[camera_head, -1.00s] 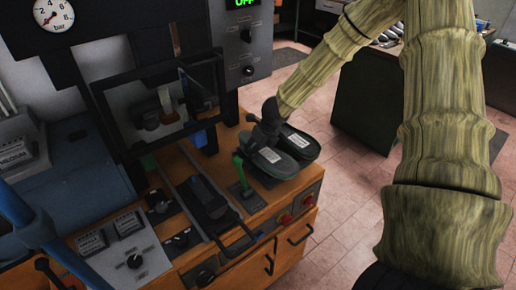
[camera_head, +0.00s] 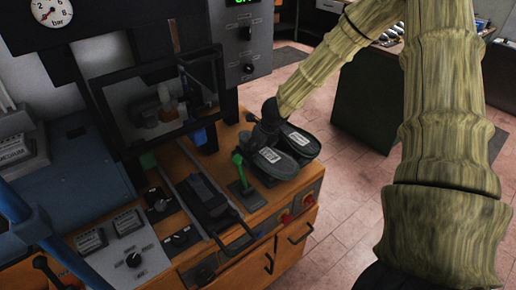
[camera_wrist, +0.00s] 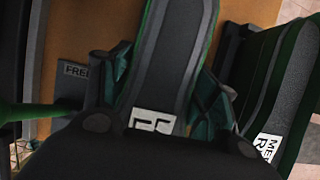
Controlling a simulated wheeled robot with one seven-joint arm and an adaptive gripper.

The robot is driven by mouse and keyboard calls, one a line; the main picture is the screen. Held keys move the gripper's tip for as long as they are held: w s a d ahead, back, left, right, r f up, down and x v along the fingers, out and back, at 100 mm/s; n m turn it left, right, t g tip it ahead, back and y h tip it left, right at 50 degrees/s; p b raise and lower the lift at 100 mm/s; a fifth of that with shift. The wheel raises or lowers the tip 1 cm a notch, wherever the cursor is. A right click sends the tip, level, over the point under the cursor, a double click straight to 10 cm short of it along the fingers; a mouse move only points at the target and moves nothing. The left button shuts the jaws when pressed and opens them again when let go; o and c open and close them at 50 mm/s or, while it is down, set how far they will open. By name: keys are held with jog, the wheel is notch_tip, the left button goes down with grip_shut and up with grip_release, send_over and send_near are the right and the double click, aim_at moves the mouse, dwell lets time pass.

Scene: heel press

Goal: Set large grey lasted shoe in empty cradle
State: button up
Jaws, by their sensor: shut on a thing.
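A dark grey shoe (camera_head: 279,164) with a white label on its upper side lies at the right end of the wooden bench. My gripper (camera_wrist: 163,85) is shut on this shoe at its near end; the fingertips are partly hidden. The wrist view shows the shoe (camera_wrist: 172,55) pointing away, its label only partly readable, starting with an L. A small plate reading "FREE" (camera_wrist: 75,72) is beside it on the left. The cradle is mostly hidden, and I cannot tell whether the shoe rests fully in it.
A second dark shoe (camera_head: 302,143) with green edges stands close on the right; its label (camera_wrist: 267,146) reads "ME" and "R". A green lever (camera_head: 239,172) stands close on the left. Further left are a black slide (camera_head: 204,197) and the press frame.

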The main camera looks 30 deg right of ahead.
jog(key=o, duration=1.3)
jog(key=shift+f, duration=0.1)
jog(key=shift+v, duration=6.05)
